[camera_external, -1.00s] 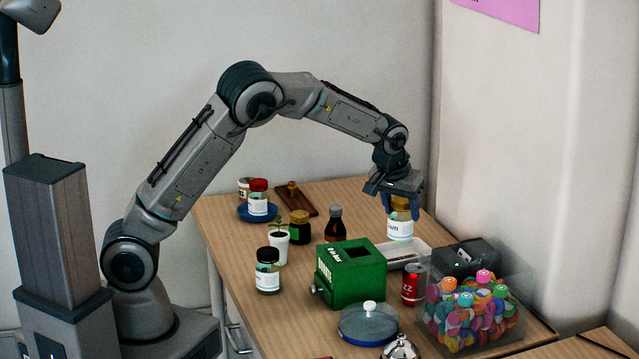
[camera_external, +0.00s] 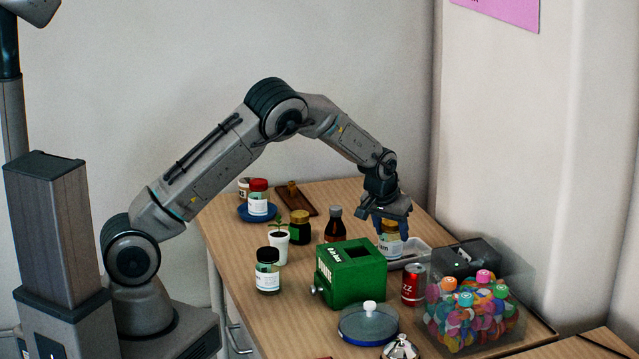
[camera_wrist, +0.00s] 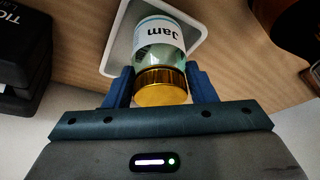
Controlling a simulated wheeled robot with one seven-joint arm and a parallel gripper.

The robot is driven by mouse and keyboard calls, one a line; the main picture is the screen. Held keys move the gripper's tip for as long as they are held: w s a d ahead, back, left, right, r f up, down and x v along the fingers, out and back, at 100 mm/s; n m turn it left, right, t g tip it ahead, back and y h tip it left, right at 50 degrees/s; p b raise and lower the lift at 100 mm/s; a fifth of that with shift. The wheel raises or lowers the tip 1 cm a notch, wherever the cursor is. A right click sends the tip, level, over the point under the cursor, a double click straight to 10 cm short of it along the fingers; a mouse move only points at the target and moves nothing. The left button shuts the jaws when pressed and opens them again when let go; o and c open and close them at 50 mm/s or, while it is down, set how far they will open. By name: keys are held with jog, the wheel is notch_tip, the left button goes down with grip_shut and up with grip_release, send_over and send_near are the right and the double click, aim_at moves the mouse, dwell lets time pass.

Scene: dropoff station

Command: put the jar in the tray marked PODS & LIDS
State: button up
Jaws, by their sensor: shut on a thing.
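The jar (camera_external: 389,246) has a gold lid and a white label. In the wrist view the label on the jar (camera_wrist: 158,42) reads "Jam". My gripper (camera_external: 390,222) is shut on it near the lid, and both blue fingers (camera_wrist: 160,86) flank the gold lid in the wrist view. The white tray (camera_external: 416,262) is behind the green box, and the jar is over or in its left part. The tray rim (camera_wrist: 195,20) surrounds the jar's lower end in the wrist view. I cannot tell whether the jar touches the tray floor. No tray marking is readable.
A green box (camera_external: 350,275) stands just in front of the tray. A red can (camera_external: 412,286) and a clear bin of colourful pods (camera_external: 470,315) are to the right. A dark brown bottle (camera_external: 335,226) stands left of the jar. A dark box (camera_wrist: 25,60) shows in the wrist view.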

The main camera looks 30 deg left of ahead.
jog(key=shift+f, duration=0.1)
jog(key=o, duration=1.1)
jog(key=shift+c, duration=0.2)
